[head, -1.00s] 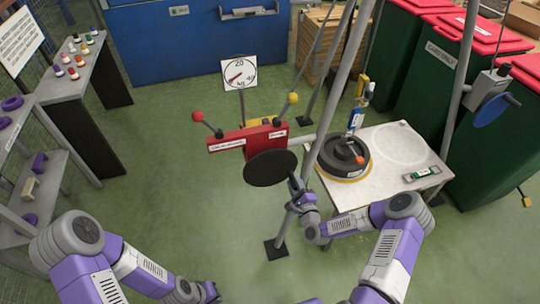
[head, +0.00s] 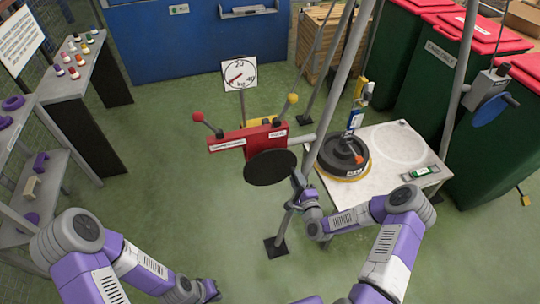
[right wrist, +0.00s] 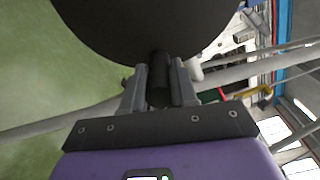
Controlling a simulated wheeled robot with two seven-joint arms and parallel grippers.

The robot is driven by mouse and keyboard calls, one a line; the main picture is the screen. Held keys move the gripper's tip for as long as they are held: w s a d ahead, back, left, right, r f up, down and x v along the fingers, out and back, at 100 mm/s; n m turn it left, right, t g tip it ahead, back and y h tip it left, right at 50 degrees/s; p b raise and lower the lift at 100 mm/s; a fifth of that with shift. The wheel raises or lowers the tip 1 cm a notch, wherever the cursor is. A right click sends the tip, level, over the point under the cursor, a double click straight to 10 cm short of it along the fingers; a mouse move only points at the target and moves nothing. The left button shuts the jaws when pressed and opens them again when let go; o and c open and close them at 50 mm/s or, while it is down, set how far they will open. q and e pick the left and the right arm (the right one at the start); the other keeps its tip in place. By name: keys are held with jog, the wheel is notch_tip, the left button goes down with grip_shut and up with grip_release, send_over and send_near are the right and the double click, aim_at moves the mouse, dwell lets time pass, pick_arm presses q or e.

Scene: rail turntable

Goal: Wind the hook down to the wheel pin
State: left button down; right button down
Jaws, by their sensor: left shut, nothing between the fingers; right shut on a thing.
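A red winch box (head: 248,139) with a dark round crank disc (head: 268,168) stands in the middle. My right gripper (head: 298,186) is shut on the black crank handle (right wrist: 159,82) at the disc's edge, seen between its fingers in the right wrist view. My left gripper (head: 208,290) is shut and empty, low in the head view. A black wheel (head: 341,150) lies on a yellow-edged base on the white table. A blue and white block (head: 356,120) with a yellow upper part hangs above it. The hook and the wheel pin are too small to tell apart here.
Grey poles (head: 340,90) rise beside the winch and wheel. A round dial (head: 239,75) stands behind the winch. Another winch with a blue disc (head: 490,109) is at right. A shelf (head: 75,100) lines the left.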

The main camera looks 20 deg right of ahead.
jog(key=shift+w+d+r, duration=0.1)
jog(key=shift+r, duration=0.1)
jog(key=shift+d+r+n+p, duration=0.15)
jog(key=shift+r+n+p, duration=0.4)
jog(key=shift+r+n, duration=0.5)
jog(key=shift+f, duration=0.2)
jog(key=c, duration=0.7)
grip_release()
jog(key=shift+f, duration=0.1)
jog(key=s, duration=0.8)
jog(key=shift+s, duration=0.1)
jog(key=shift+s+f, duration=0.1)
